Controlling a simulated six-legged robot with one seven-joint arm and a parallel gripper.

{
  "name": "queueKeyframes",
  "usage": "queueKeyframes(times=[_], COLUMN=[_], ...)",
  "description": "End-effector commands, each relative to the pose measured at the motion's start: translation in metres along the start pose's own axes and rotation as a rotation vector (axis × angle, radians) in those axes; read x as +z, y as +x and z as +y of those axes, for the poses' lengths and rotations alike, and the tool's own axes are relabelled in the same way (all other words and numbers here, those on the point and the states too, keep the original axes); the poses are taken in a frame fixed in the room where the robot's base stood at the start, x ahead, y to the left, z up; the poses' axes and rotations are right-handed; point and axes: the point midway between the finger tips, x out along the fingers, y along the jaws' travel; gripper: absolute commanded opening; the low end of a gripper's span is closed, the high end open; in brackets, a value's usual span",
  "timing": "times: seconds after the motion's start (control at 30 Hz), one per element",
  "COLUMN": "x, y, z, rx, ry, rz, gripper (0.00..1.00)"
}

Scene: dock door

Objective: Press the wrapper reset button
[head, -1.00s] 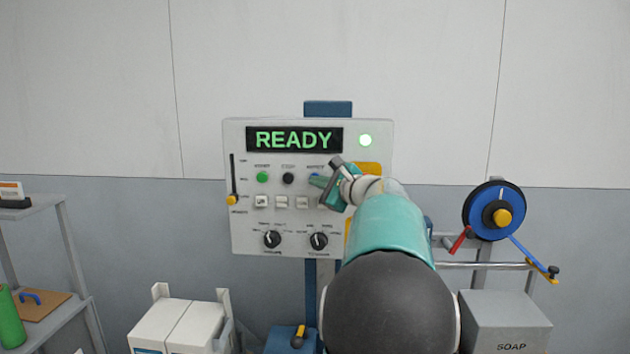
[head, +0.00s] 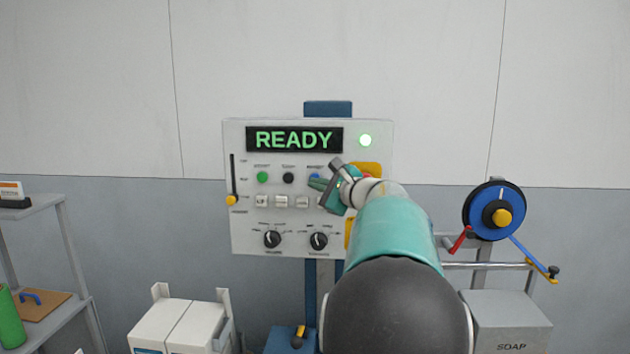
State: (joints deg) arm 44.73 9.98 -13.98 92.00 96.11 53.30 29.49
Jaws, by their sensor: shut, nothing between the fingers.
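A row of round buttons sits below: green (head: 262,177), black (head: 288,178) and blue (head: 314,177). The blue one, probably the reset button, is partly covered by my gripper; its label is too small to read surely. My gripper (head: 318,184) is shut and empty, its fingertips at or just in front of the blue button. I cannot tell whether they touch it.
A slider (head: 232,200), white square switches (head: 281,201) and two black knobs (head: 272,239) share the panel. A yellow part (head: 368,168) shows behind my wrist. A blue reel (head: 481,217) stands right, white boxes (head: 178,325) below left, a grey shelf (head: 45,205) far left.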

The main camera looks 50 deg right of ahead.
Motion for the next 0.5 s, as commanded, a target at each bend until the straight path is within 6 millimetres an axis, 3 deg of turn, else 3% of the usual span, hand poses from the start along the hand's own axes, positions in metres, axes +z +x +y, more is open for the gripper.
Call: queueKeyframes(times=[0.5], x=[0.022], y=[-0.030], z=[0.022], rx=[0.000], ry=[0.000], rz=[-0.001], gripper=[0.00])
